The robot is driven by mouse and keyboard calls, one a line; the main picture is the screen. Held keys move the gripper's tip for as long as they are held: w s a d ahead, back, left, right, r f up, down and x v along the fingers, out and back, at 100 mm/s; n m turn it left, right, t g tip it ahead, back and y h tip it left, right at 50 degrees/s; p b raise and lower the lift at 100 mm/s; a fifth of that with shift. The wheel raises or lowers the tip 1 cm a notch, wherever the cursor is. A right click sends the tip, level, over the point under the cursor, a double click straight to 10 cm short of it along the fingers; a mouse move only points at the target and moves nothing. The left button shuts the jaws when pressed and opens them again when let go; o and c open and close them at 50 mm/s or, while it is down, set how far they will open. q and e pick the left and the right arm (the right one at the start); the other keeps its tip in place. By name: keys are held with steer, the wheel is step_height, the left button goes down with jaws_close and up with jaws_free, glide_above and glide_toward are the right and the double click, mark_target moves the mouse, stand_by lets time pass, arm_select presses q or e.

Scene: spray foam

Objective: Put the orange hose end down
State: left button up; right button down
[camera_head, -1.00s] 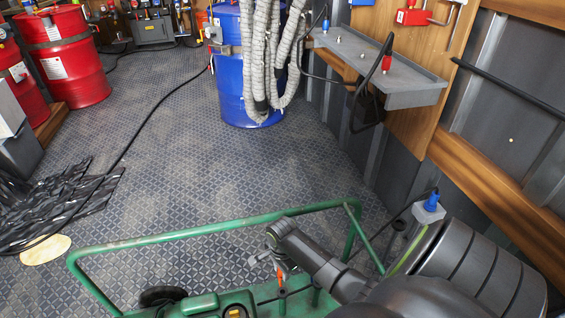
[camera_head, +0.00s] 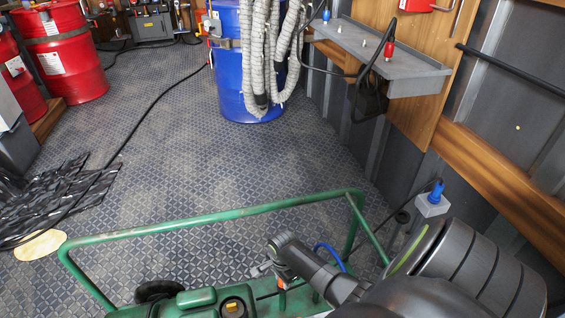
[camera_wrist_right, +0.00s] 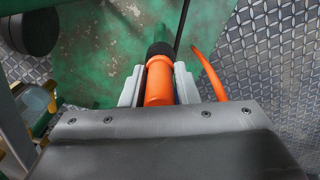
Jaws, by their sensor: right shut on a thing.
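In the right wrist view, my right gripper (camera_wrist_right: 158,92) is shut on the orange hose end (camera_wrist_right: 159,80), a thick orange cylinder with a black tip between the two grey fingers. An orange strip, perhaps the hose, curves beside the right finger. In the head view, my right gripper (camera_head: 262,270) is low over the green cart (camera_head: 210,211), and only a small bit of orange shows below it. I cannot tell whether the hose end touches the cart. My left gripper is not in view.
The cart's green tube frame stands around the right gripper. A grey shelf (camera_head: 420,73) with red and blue connectors hangs on the right wall. A blue drum (camera_head: 232,75) with grey hoses stands behind. A blue plug (camera_head: 434,192) sits in a wall socket. The middle floor is clear.

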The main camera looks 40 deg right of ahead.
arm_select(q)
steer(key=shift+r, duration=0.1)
arm_select(e)
steer(key=shift+f, duration=0.1)
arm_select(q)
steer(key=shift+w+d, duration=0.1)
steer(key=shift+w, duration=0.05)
arm_select(e)
steer(key=shift+f, duration=0.5)
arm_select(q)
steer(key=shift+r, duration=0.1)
arm_select(e)
steer(key=c, duration=1.1)
jaws_free()
